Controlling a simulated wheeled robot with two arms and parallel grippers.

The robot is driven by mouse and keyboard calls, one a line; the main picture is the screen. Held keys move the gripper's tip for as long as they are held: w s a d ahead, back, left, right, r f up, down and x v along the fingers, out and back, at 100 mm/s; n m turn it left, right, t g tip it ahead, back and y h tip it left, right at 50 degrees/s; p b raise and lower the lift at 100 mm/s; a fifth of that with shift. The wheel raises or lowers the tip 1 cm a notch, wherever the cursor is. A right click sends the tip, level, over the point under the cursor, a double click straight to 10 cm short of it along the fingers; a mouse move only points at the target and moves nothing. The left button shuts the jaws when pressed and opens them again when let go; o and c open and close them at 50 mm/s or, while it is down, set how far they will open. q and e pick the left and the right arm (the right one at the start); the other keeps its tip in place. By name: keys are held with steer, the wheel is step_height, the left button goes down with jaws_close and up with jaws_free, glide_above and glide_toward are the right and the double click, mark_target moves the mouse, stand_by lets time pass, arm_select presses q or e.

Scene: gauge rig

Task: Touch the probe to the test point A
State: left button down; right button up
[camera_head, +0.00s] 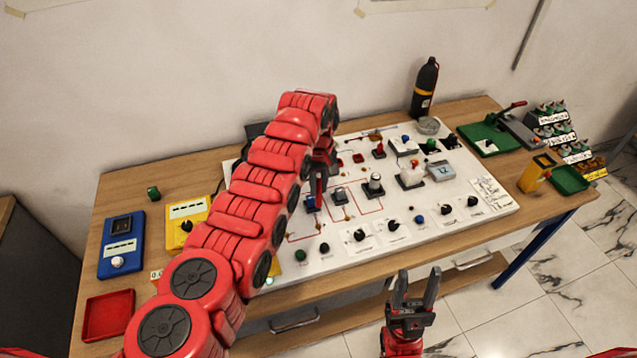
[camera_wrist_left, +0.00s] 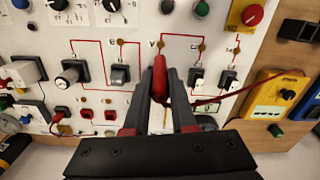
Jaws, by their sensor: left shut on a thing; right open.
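My left gripper (camera_wrist_left: 160,108) is shut on a red probe (camera_wrist_left: 160,78), which stands out between its fingers in the left wrist view. The probe's upper end is close to a copper test point (camera_wrist_left: 160,44) with a mark beside it like an upside-down A; I cannot tell whether they touch. In the head view my left gripper (camera_head: 318,178) is over the white panel (camera_head: 335,255), partly hidden by my red arm. My right gripper (camera_head: 414,288) is open and empty in front of the table's front edge.
More copper points (camera_wrist_left: 201,47) lie along the panel's red lines, near switches and knobs. A yellow meter (camera_wrist_left: 272,92) stands beside the panel, with a red lead running toward it. A blue meter (camera_head: 121,245) and red tray (camera_head: 108,316) are at the table's left.

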mark_target(318, 206)
arm_select(q)
steer(key=shift+s+b, duration=0.1)
steer(key=shift+b, duration=0.2)
steer(key=shift+f, duration=0.35)
step_height(318, 206, down, 7)
steer(key=b, duration=0.5)
steer(key=shift+b, duration=0.35)
steer(key=shift+r, duration=0.2)
